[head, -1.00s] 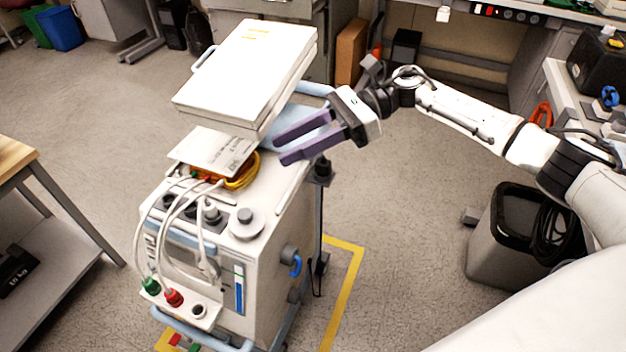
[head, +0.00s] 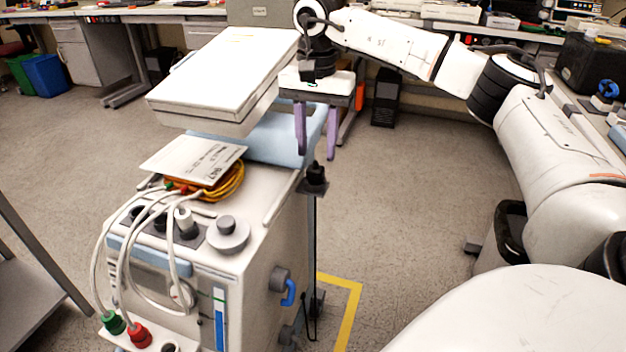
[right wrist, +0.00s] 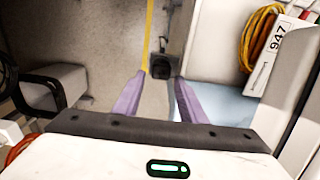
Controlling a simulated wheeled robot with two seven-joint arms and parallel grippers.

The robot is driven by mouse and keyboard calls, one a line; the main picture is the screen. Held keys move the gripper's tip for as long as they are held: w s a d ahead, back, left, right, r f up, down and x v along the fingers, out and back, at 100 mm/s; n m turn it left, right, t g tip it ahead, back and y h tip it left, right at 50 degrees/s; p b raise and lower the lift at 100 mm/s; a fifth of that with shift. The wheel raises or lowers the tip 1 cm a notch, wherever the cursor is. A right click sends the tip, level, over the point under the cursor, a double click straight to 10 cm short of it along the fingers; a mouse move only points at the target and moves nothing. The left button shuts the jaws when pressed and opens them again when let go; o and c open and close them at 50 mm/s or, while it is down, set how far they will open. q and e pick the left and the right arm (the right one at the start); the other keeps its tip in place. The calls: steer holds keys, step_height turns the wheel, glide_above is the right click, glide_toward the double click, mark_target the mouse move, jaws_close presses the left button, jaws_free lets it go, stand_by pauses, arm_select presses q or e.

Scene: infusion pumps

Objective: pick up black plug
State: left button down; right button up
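The black plug (head: 316,178) sits upright at the right rear edge of the pump cart (head: 262,238), with a thin dark cord hanging below it. My right gripper (head: 317,155) points down just above the plug, its two purple fingers open and empty. In the right wrist view the dark plug (right wrist: 161,66) shows just beyond and between the open fingertips (right wrist: 160,78). The fingers look apart from it; the exact gap is hard to tell. My left gripper is not in view.
A card (head: 192,157) lies on a coiled yellow cable (head: 235,180). White leads loop over the cart's front. The floor right of the cart is free, with a yellow line (head: 350,310).

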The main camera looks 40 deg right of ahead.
mark_target(316, 165)
step_height(316, 165, down, 5)
steer(key=shift+w+f+b, duration=0.15)
steer(key=shift+f+b, duration=0.05)
steer(key=shift+b, duration=0.5)
jaws_close()
